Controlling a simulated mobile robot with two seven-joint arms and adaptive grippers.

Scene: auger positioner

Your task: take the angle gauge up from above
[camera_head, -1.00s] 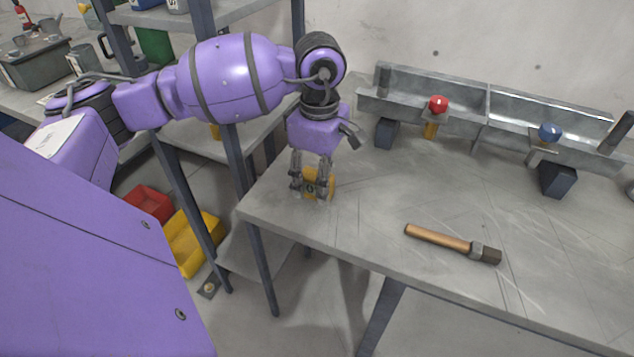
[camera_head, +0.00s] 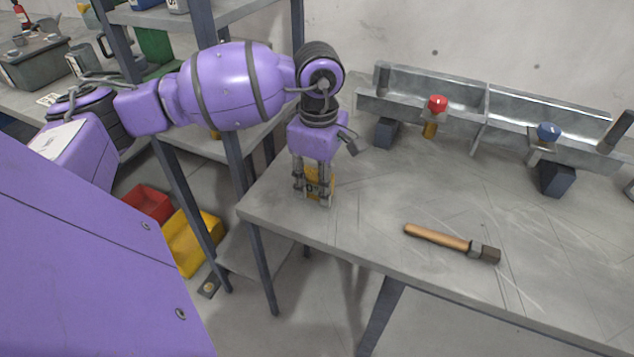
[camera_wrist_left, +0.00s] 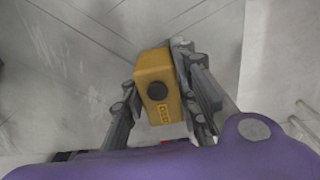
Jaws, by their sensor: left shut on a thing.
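The angle gauge is a small yellow block. In the left wrist view the angle gauge (camera_wrist_left: 157,85) shows a dark round knob and dark markings on its face. In the head view the angle gauge (camera_head: 313,178) is partly hidden behind the fingers, near the table's left front corner. My left gripper (camera_head: 312,197) points down from above and is shut on the angle gauge, with a finger on each side of it. In the wrist view the left gripper (camera_wrist_left: 155,103) frames the block. I cannot tell whether the gauge touches the table. My right gripper is not in view.
A hammer (camera_head: 452,242) with a wooden handle lies on the grey table (camera_head: 365,205) to the right. A metal trough (camera_head: 490,105) with a red knob and a blue knob stands along the back. Shelving stands at left.

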